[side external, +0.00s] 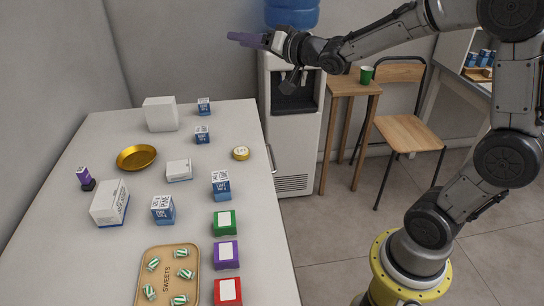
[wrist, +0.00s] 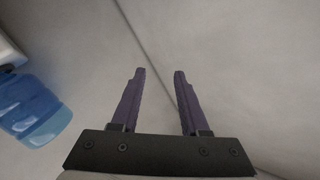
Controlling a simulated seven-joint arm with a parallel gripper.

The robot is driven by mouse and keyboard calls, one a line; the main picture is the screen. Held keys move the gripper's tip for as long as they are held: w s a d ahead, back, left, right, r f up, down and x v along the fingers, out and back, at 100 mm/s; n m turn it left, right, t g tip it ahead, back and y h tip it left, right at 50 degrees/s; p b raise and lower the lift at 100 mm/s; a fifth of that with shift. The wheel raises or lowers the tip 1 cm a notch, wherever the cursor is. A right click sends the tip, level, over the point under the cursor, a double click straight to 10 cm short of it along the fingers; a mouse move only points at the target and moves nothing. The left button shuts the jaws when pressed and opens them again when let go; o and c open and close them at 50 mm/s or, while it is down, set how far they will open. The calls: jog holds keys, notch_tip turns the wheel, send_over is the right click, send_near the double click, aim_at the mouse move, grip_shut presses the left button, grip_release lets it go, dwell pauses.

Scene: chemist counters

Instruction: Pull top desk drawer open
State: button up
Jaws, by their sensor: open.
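My gripper (side external: 248,40) is raised high above the far right end of the white desk (side external: 108,253), near the water cooler. Its two purple fingers also show in the wrist view (wrist: 160,95), apart, with nothing between them. A thin metal handle (side external: 271,158) shows on the desk's right side, below the top edge. The drawer front itself is seen edge-on, so I cannot tell how it stands. My gripper is well away from the handle.
A water cooler (side external: 294,140) with a blue bottle (wrist: 35,105) stands beyond the desk. A small wooden table (side external: 350,87) and chair (side external: 408,134) stand to its right. Boxes, a gold bowl (side external: 136,157) and a sweets tray (side external: 168,252) sit on the desk. Floor right of the desk is clear.

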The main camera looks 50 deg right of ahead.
jog(key=w+d+f+m+y, duration=0.1)
jog(key=w+d+f, duration=0.1)
jog(key=f, duration=0.2)
jog(key=w+d+f+y, duration=0.1)
jog(key=w+d+f, duration=0.2)
jog(key=f, duration=0.2)
jog(key=m+g+h, duration=0.1)
jog(key=m+h, duration=0.2)
jog(key=m, duration=0.6)
send_near(272, 154)
jog(key=w, duration=0.3)
jog(key=w+f, duration=0.1)
jog(key=w, duration=0.2)
jog(key=w+f, duration=0.1)
jog(key=w, duration=0.2)
jog(key=shift+w, duration=0.4)
jog(key=shift+d, duration=0.1)
grip_shut()
